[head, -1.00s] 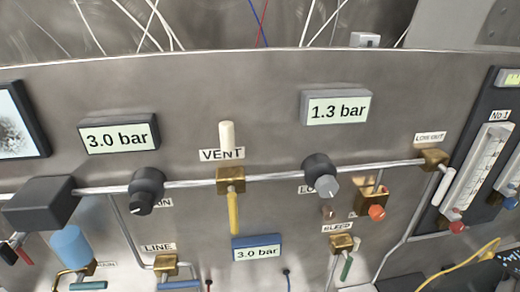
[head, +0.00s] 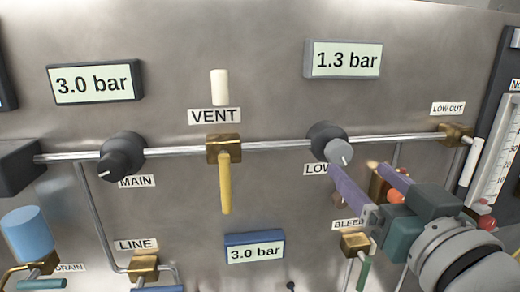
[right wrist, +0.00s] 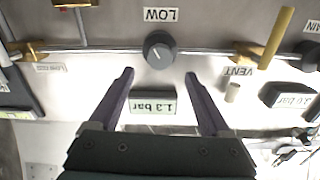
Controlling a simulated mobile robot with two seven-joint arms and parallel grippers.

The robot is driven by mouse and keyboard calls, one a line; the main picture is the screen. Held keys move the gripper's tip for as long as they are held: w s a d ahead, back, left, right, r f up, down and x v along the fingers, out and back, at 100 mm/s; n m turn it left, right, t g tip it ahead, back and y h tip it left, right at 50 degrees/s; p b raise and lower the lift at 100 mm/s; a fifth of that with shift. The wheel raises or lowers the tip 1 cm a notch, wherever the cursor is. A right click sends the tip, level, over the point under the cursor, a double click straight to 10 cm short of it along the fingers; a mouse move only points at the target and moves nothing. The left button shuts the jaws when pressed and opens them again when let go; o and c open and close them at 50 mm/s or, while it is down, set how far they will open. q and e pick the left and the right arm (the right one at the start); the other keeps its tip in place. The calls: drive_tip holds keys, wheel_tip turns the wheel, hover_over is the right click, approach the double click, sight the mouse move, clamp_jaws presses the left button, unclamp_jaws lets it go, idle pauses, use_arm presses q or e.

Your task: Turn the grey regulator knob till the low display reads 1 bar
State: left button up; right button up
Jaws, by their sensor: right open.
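The LOW regulator knob (head: 338,150), with a dark body and a grey face, sits on the pipe below the low display (head: 343,60), which reads 1.3 bar. My right gripper (head: 353,168) is open, its two purple fingers pointing up at the knob from the lower right. In the right wrist view, which is upside down, the knob (right wrist: 159,50) lies just beyond and between the open fingertips (right wrist: 159,75), apart from them. The low display also shows there (right wrist: 153,104) between the fingers. The LOW label is partly hidden in the head view. My left gripper is out of view.
The MAIN knob (head: 121,157) and its 3.0 bar display (head: 95,83) are at left. The yellow VENT lever (head: 225,182) hangs in the middle. A blue-framed 3.0 bar display (head: 255,248) is below. An orange-red knob (head: 396,196) and the BLEED valve (head: 355,243) are close to my right gripper.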

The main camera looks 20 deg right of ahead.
sight(342, 154)
drive_tip(key=p+x, duration=0.1)
drive_tip(key=x, duration=0.5)
drive_tip(key=shift+w+d, duration=0.15)
drive_tip(key=shift+w, duration=0.2)
clamp_jaws()
idle(0.3)
